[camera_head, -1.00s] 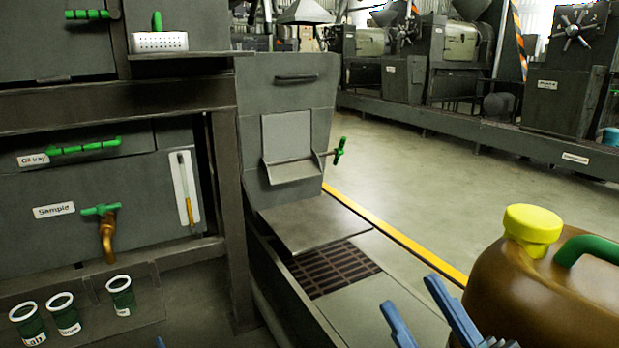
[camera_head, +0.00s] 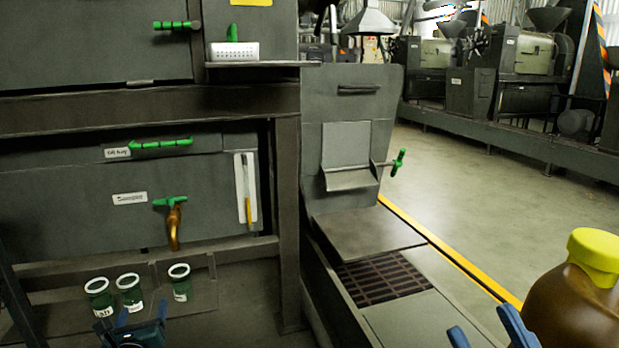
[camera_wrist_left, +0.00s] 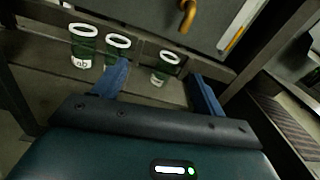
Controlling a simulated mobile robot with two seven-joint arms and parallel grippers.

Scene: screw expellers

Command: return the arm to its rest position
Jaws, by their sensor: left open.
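My left gripper (camera_head: 143,312) is low in the head view, below the row of sample cups, with its blue fingers apart. In the left wrist view the same gripper (camera_wrist_left: 160,85) is open with nothing held; three green cups with white rims lie beyond its fingers, the left cup (camera_wrist_left: 84,46), the middle cup (camera_wrist_left: 117,48) and the right cup (camera_wrist_left: 165,67). My right gripper (camera_head: 487,330) shows only its blue fingertips at the bottom right. They are apart with nothing seen between them; the rest is cut off.
The cups stand on a low shelf under the bronze tap (camera_head: 174,228) with its green handle. A brown jug with a yellow cap (camera_head: 596,255) stands at the right edge, near my right gripper. A grated chute (camera_head: 380,278) is in the middle; open floor (camera_head: 470,190) lies beyond.

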